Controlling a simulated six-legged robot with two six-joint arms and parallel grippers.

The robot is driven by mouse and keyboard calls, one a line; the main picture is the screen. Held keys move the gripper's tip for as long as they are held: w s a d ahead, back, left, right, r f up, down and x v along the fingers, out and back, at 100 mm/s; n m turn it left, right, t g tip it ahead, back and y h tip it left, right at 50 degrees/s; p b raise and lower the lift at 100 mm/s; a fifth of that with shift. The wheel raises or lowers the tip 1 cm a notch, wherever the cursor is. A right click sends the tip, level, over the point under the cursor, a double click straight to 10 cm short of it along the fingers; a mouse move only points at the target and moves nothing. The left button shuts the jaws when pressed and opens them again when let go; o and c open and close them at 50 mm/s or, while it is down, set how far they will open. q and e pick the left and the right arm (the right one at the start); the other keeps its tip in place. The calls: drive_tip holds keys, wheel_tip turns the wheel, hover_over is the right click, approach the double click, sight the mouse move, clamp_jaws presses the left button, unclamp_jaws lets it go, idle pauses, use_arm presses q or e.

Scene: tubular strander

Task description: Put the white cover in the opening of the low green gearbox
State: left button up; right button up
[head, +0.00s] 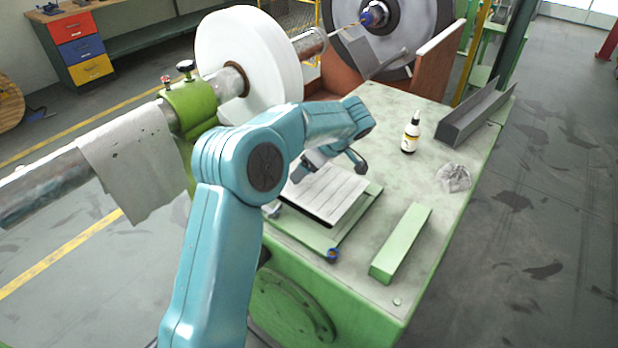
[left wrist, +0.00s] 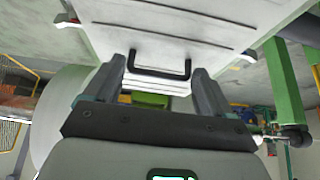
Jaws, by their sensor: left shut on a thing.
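The white cover (head: 325,195), a ribbed flat plate with a dark edge, is over the green frame (head: 352,225) on top of the low green gearbox (head: 335,295). It covers most of the opening; whether it is seated or just above cannot be told. My left gripper (head: 330,167) is over the cover's far part. In the left wrist view the cover (left wrist: 165,25) fills the top, and its black handle (left wrist: 160,76) lies between the fingers of my left gripper (left wrist: 165,85), which is shut on it. My right gripper is out of view.
A green bar (head: 400,244) lies right of the frame, and a blue knob (head: 332,255) is at its near corner. A white bottle (head: 411,133), a crumpled rag (head: 454,177) and a grey metal channel (head: 476,115) stand farther right. A large white reel (head: 250,65) is behind left.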

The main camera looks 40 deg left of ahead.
sight(308, 178)
use_arm(q)
drive_tip(key=shift+s, duration=0.2)
drive_tip(key=f, duration=0.4)
drive_tip(key=shift+w+a+f+p, duration=0.1)
drive_tip(key=shift+w+f+p, duration=0.15)
drive_tip(key=shift+p, duration=0.15)
drive_tip(key=shift+s+r, duration=0.2)
drive_tip(key=shift+s, duration=0.05)
drive_tip(key=shift+w+f+b, duration=0.1)
drive_tip(key=shift+f+b, duration=0.15)
drive_tip(key=shift+b, duration=0.05)
drive_tip(key=o, duration=1.5)
drive_tip(key=shift+r, duration=0.15)
drive_tip(key=shift+r+p, duration=0.2)
drive_tip(key=shift+p, duration=0.1)
drive_tip(key=b+v, duration=0.2)
drive_tip(key=v, duration=0.9)
drive_tip(key=shift+w, duration=0.1)
drive_tip(key=shift+d+r, duration=0.25)
drive_tip(key=shift+d, duration=0.05)
drive_tip(key=shift+d, duration=0.1)
